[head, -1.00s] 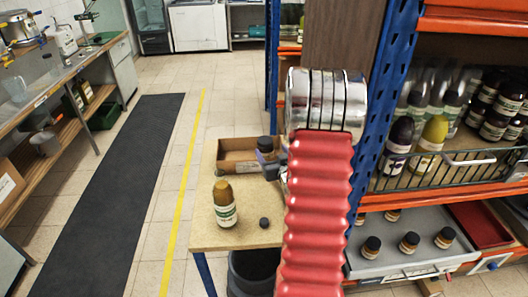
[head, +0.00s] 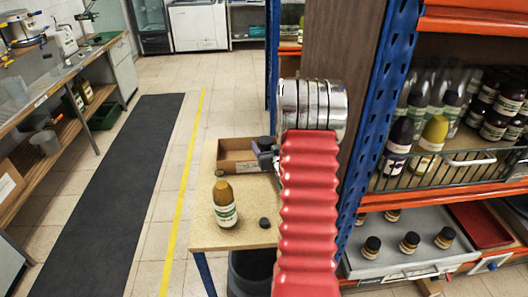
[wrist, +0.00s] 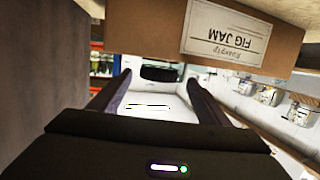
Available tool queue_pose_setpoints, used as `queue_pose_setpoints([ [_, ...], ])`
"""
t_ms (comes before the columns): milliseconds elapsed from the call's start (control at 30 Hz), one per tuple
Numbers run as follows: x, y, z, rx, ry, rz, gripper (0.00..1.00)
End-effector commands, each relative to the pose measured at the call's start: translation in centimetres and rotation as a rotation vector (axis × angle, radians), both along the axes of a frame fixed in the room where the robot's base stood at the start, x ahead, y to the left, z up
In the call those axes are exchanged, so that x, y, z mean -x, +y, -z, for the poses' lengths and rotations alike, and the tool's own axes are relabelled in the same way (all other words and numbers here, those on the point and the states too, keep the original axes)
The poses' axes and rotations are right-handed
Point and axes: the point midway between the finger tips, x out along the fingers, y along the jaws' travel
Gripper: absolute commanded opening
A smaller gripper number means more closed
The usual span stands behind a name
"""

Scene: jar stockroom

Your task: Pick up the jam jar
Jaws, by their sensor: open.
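A dark-lidded jar (head: 266,142) shows at the far right of the table, by the cardboard box; its lower part is hidden behind my gripper. I take it for the jam jar, but its label is not readable. My gripper (head: 258,153) is right in front of it, partly hidden by my arm. In the wrist view my gripper (wrist: 155,82) has its two dark fingers apart. A dark rounded shape (wrist: 160,73) shows between the fingertips; I cannot tell if it is the jar.
The cardboard box (head: 237,153) shows close in the wrist view (wrist: 130,40), with an upside-down FIG JAM label (wrist: 227,33). A mustard-coloured bottle (head: 224,206) and a small dark round object (head: 264,223) stand on the table (head: 205,235). A blue rack post (head: 382,110) is right of my arm.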

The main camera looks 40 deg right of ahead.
Motion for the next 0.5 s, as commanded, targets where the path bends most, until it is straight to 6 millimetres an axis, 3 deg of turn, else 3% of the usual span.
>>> queue_pose_setpoints([
  [300,-3.0,-1.9,0.9,0.000,0.000,0.000,0.70],
  [500,-3.2,-2.0,1.0,-0.001,0.000,0.000,0.70],
])
